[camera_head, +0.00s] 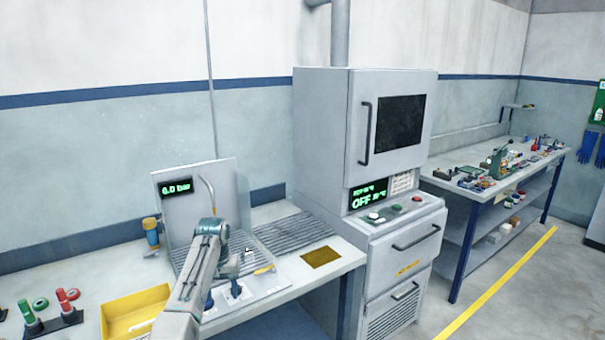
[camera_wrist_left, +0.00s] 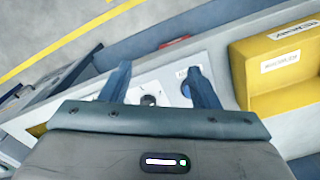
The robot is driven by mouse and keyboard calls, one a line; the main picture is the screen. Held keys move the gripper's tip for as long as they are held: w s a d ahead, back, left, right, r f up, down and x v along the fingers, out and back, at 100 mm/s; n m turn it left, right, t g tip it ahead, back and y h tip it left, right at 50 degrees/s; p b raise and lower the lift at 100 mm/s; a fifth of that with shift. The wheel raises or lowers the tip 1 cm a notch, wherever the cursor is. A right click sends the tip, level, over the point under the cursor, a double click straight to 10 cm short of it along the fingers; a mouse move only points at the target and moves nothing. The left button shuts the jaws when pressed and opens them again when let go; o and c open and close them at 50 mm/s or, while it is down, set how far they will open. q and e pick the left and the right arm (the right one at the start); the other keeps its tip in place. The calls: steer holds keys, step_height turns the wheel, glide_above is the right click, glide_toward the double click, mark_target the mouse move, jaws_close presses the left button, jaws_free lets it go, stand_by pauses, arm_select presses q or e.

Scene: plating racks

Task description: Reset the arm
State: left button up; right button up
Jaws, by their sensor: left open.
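My left arm (camera_head: 197,275) comes up from the bottom of the head view and reaches over the bench beside a grey panel station. Its far end (camera_head: 221,233) is in front of the upright panel; the fingers are hard to make out there. In the left wrist view my left gripper (camera_wrist_left: 158,70) is open, with two blue fingers apart and nothing between them. Beyond them is a white panel (camera_wrist_left: 160,82) with dark knobs, partly hidden by the gripper. My right gripper is not in view.
A yellow bin (camera_head: 136,312) is left of the arm; it also shows in the left wrist view (camera_wrist_left: 280,70). Red and green handled tools (camera_head: 65,308) stand farther left. A tall grey cabinet (camera_head: 325,140) is to the right.

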arm_select(q)
steer(key=s+a+f+b, duration=0.1)
steer(key=s+f, duration=0.7)
steer(key=f, duration=0.7)
steer(key=s+a+f+b, duration=0.15)
steer(key=s+f, duration=0.55)
steer(key=f, duration=0.8)
steer(key=s+a+f+b, duration=0.1)
steer(key=s+f, duration=0.7)
steer(key=f, duration=0.6)
steer(key=s+a+f+b, duration=0.1)
steer(key=s+f, duration=0.7)
steer(key=s, duration=0.2)
steer(key=s+a+f+b, duration=0.1)
steer(key=s+a+f, duration=0.1)
steer(key=s+f, duration=0.65)
steer(key=s+a+f+b, duration=0.1)
steer(key=s+f, duration=0.2)
steer(key=s, duration=1.1)
steer(key=s+a+f+m+t, duration=0.1)
steer(key=s+f, duration=0.2)
steer(key=s, duration=1.2)
steer(key=shift+m+y+b, duration=0.3)
steer(key=shift+y+b, duration=0.1)
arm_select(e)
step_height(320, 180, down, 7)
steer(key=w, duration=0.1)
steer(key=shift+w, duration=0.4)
